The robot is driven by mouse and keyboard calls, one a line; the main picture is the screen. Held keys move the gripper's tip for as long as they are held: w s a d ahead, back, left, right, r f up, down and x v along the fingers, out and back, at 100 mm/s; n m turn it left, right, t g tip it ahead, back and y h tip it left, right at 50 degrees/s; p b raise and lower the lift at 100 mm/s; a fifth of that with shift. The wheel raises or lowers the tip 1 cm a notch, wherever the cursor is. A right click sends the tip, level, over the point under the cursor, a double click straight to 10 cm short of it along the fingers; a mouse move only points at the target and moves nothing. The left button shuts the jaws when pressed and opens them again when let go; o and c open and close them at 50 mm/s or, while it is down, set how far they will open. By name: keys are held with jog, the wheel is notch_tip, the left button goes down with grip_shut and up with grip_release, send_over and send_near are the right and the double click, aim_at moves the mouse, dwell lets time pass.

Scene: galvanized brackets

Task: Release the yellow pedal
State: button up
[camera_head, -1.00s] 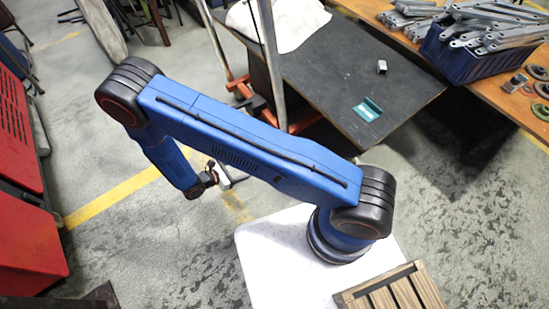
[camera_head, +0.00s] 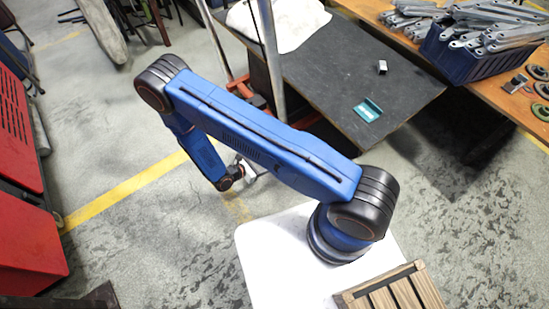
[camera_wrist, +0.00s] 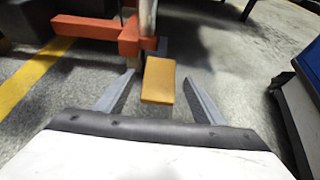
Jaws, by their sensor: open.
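The yellow pedal (camera_wrist: 158,82) is a flat rectangular pad in the middle of the wrist view, below an orange frame and a metal post. My gripper (camera_wrist: 160,84) is open, with one grey finger on either side of the pedal and gaps of floor showing on both sides. I cannot tell whether the fingers are level with the pedal in depth. In the head view my blue arm hides the pedal and most of the gripper.
An orange frame (camera_wrist: 92,28) carries the upright post (camera_wrist: 148,20). A blue bin (camera_head: 470,58) of galvanized brackets stands on the wooden bench at the upper right. A yellow line (camera_wrist: 35,72) crosses the floor.

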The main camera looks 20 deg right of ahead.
jog(key=shift+x, duration=2.45)
jog(key=shift+c, duration=0.2)
jog(key=c, duration=1.5)
jog(key=shift+o, duration=0.2)
jog(key=shift+r+g+y, duration=0.3)
jog(key=shift+r+y, duration=0.6)
jog(key=shift+y, duration=0.1)
jog(key=shift+w+d+r+g+y, duration=0.1)
jog(key=shift+r+g+y, duration=0.4)
jog(key=shift+r+y, duration=0.85)
jog(key=shift+f, duration=0.2)
jog(key=o, duration=1.5)
